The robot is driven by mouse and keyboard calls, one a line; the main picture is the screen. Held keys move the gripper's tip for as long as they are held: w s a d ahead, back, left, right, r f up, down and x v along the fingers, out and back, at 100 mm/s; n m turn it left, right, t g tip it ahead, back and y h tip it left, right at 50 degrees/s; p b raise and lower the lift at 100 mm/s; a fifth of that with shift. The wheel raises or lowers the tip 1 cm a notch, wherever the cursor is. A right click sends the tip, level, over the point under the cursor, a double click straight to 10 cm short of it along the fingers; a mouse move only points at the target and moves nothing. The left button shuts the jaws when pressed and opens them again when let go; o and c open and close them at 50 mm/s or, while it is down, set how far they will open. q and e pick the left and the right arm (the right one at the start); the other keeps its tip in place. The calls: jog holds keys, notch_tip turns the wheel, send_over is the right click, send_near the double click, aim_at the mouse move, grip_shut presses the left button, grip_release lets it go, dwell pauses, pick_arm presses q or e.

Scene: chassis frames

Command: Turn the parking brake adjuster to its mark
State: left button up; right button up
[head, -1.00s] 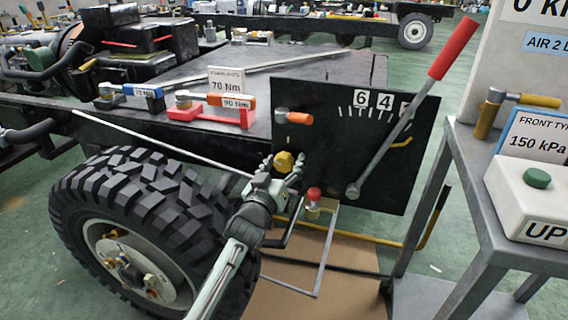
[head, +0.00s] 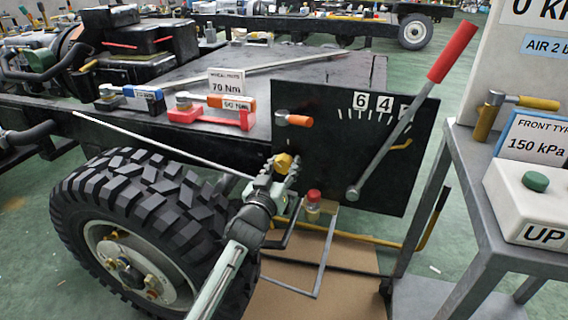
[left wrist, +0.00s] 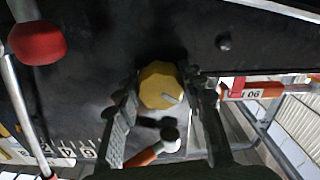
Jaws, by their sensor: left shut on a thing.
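The yellow parking brake adjuster (head: 283,163) is a faceted knob on the left part of the black upright panel (head: 330,150). In the left wrist view the knob (left wrist: 158,85) shows its face, with a short pale line pointing to the lower right. My left gripper (head: 277,174) reaches up from below and is shut on the adjuster, a finger on each side. In the left wrist view the fingers (left wrist: 160,105) flank the knob. I cannot make out a separate target mark. My right gripper is not in view.
A long red-handled lever (head: 453,52) crosses the panel's right side by a 6-4 scale. A small orange-tipped lever (head: 299,121) sits just above the adjuster. A red-topped fitting (head: 313,197) is right of my gripper. A large tyre (head: 130,210) stands left; a grey cart (head: 468,200) right.

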pick_arm(q)
jog(key=shift+r+m+p, duration=0.1)
jog(key=shift+m+p, duration=0.25)
jog(key=shift+m, duration=0.35)
jog(key=m+p, duration=0.1)
jog(key=m, duration=0.2)
jog(key=shift+m, duration=0.4)
jog(key=m, duration=0.3)
jog(key=shift+a+p, duration=0.1)
jog(key=shift+p, duration=0.3)
jog(key=shift+m, duration=1.2)
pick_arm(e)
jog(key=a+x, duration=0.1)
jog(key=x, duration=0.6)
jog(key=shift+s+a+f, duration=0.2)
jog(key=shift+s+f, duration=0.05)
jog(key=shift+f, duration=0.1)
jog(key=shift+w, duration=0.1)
pick_arm(q)
jog(key=o, duration=1.2)
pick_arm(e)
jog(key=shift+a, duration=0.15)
